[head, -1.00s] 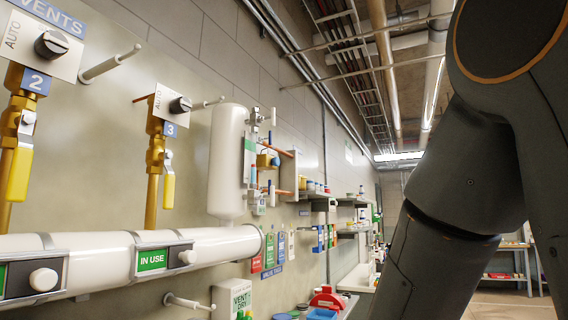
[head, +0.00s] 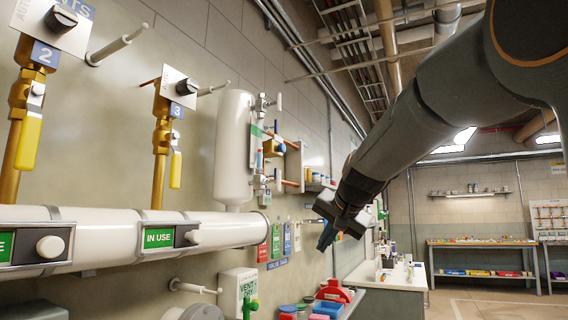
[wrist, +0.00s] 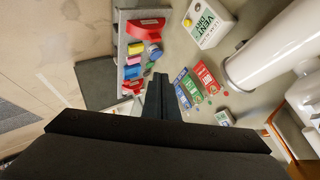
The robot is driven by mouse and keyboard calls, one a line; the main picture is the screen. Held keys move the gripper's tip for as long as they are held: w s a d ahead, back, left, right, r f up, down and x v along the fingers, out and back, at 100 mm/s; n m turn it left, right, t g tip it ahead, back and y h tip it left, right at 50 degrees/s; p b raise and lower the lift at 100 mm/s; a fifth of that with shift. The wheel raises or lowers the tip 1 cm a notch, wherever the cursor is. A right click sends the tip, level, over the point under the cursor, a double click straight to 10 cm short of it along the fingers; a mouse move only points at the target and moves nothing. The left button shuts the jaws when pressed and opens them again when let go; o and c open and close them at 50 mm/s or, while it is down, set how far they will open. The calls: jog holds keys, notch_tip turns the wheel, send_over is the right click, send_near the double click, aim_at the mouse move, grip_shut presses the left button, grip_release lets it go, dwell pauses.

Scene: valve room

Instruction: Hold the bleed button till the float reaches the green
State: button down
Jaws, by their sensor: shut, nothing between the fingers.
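A white upright vessel (head: 233,150) hangs on the wall in the head view, with a narrow gauge beside it that bears a green band (head: 256,131). The float's level is too small to tell. A white box marked VENT DRY (head: 238,284) sits low on the wall; in the wrist view the box (wrist: 210,22) shows a yellow knob (wrist: 187,22). I cannot tell which part is the bleed button. My gripper (head: 326,238) is right of the vessel, apart from it and the box. In the wrist view its fingers (wrist: 158,82) are shut and empty.
A white horizontal pipe (head: 110,240) with IN USE plates runs along the wall, and pegs stick out above and below. Hanging tags (head: 275,241) are near my gripper. Open floor lies at right.

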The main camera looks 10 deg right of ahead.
aim_at(282, 148)
notch_tip(282, 148, up, 28)
jog(key=m+t+y+b, duration=0.1)
jog(key=m+t, duration=0.1)
jog(key=t, duration=0.3)
jog(key=shift+s+d+f+b, duration=0.2)
jog(key=shift+d+b, duration=0.2)
jog(key=w+a+p, duration=0.5)
jog(key=a, duration=0.2)
jog(key=shift+w+a, duration=0.15)
jog(key=shift+a, duration=0.05)
dwell(1.1)
jog(key=shift+w+a+p, duration=0.15)
jog(key=shift+w+p, duration=0.05)
jog(key=shift+p, duration=0.2)
jog(key=shift+w+a+p, duration=0.3)
jog(key=shift+a+p, duration=0.1)
dwell(3.1)
